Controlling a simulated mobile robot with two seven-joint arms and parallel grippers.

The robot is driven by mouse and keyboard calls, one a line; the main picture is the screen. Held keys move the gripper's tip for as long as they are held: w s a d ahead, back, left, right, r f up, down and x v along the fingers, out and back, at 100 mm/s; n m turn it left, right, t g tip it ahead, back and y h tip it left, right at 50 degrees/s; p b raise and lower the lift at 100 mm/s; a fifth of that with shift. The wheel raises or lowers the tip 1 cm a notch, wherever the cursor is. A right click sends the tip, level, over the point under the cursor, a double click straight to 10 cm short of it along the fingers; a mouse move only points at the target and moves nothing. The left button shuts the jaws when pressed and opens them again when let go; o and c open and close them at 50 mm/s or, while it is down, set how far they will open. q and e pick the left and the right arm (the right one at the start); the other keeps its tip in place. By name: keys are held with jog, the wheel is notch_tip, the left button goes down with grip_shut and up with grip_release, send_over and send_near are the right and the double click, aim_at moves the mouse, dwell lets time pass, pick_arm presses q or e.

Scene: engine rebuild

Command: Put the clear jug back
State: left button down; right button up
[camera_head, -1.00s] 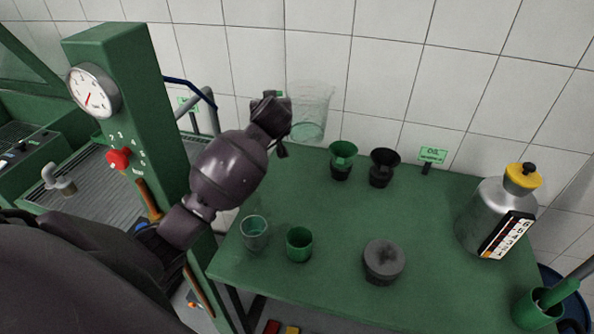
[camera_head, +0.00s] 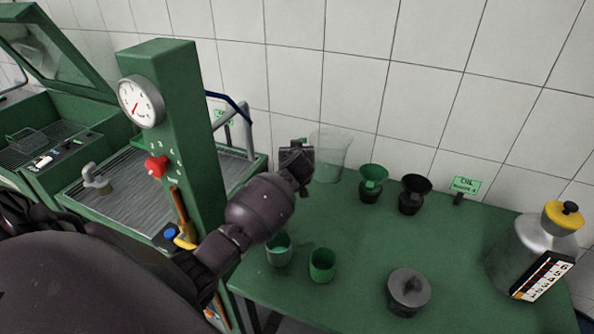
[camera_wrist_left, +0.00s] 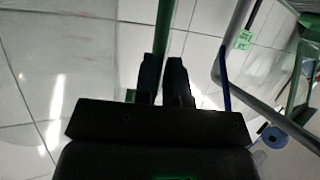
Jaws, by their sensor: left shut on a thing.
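The clear jug (camera_head: 331,156) is see-through, upright, and at the back left corner of the green table (camera_head: 355,240), near the tiled wall. Its base shows low over the tabletop; I cannot tell whether it touches. My left gripper (camera_head: 304,158) is at the jug's left side and shut on it. In the left wrist view the fingers (camera_wrist_left: 162,78) are close together, and pale streaks at the left look like the jug's clear wall. The handle is hard to make out. My right gripper is not in view.
A green funnel cup (camera_head: 372,184) and a black one (camera_head: 413,195) stand right of the jug. Two cups (camera_head: 279,248) (camera_head: 321,265), a grey lidded pot (camera_head: 408,291) and a metal can (camera_head: 520,253) are on the table. A green gauge post (camera_head: 172,130) stands left.

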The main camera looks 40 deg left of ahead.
pick_arm(q)
notch_tip(320, 180, down, 7)
jog(key=b, duration=0.4)
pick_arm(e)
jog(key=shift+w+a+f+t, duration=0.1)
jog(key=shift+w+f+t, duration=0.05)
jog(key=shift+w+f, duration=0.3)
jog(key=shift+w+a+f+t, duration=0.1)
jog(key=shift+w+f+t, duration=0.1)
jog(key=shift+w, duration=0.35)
